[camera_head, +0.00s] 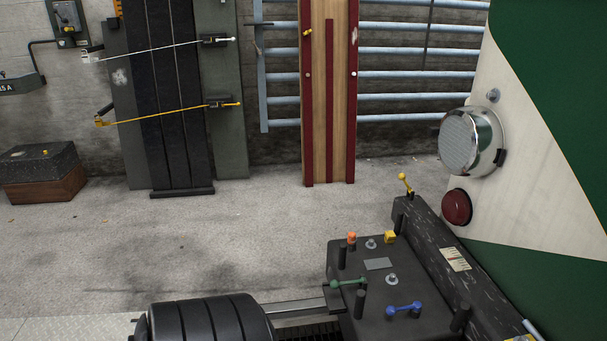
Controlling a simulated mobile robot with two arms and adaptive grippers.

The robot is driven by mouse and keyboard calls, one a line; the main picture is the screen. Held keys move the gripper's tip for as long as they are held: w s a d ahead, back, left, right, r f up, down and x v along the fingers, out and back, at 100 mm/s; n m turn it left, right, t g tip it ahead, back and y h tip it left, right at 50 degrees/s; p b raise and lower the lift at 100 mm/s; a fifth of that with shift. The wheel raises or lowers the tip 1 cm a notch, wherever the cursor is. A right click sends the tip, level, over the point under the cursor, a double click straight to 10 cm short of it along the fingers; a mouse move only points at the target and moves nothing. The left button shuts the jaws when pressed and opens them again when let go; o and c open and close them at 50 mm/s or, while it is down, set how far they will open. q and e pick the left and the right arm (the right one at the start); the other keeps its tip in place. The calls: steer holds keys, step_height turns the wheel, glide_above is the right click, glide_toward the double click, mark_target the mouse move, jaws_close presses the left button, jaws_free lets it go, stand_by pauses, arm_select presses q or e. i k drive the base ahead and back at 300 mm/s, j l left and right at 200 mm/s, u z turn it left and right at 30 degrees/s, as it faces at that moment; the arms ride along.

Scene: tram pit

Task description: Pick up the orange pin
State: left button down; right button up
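A small orange pin (351,238) stands at the back left corner of a dark grey box (375,280), which is at the lower right in the head view. Its lower part is hard to make out against the dark post beside it. Neither of my grippers shows in this view.
The box also carries a yellow block (390,237), a green-handled bar (348,283), a blue-handled bar (404,308) and several dark posts. A dark beam (440,240) runs along its right side. The tram's front (550,150) fills the right. The floor (240,230) behind is open.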

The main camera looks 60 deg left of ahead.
mark_target(351, 240)
steer(key=u, duration=1.7)
steer(key=i+u, duration=0.15)
steer(key=u, duration=0.15)
